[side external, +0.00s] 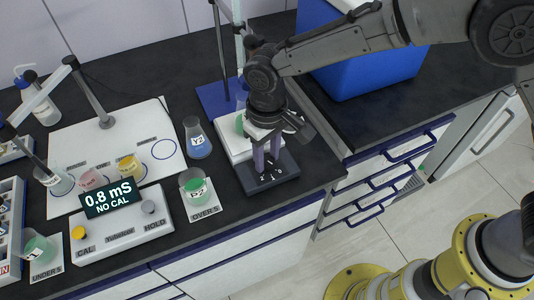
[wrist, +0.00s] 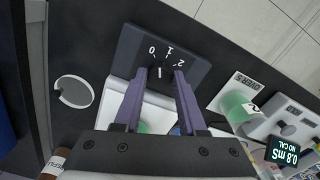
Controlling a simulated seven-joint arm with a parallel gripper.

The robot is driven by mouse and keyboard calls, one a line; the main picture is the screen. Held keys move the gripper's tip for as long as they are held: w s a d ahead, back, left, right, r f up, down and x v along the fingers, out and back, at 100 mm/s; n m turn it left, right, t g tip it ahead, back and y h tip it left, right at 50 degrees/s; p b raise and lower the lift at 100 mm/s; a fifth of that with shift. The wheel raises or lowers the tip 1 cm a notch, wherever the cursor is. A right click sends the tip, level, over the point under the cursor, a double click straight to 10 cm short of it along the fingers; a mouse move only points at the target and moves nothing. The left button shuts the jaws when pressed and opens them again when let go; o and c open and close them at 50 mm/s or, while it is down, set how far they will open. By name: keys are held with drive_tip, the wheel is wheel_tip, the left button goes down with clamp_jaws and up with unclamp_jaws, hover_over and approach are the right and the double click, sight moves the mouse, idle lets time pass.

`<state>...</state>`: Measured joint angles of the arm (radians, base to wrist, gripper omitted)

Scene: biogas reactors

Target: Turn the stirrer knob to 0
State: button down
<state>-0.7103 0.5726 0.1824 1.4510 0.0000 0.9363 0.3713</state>
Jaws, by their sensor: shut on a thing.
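The stirrer is a white block with a dark front panel (side external: 287,168), which also shows in the wrist view (wrist: 200,72). White marks 0, 1 and 2 run in an arc on the panel. The dark stirrer knob (wrist: 160,70) sits below them in the wrist view, with a small pale line on it; its exact setting is hard to tell. My gripper (wrist: 160,76) points down at the panel, its two purple fingers on either side of the knob and shut on it. In the side view my gripper (side external: 266,170) hides most of the knob.
A flask of blue liquid (side external: 197,140) and a green beaker (side external: 194,185) on the OVERS card stand to the left. A meter (side external: 120,225) reads 0.8 mS. A blue bin (side external: 370,70) stands behind.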

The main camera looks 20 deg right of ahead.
sight(266, 160)
drive_tip(key=shift+r+n, duration=0.1)
drive_tip(key=shift+n, duration=1.8)
drive_tip(key=shift+c, duration=2.4)
unclamp_jaws()
wheel_tip(266, 160, up, 14)
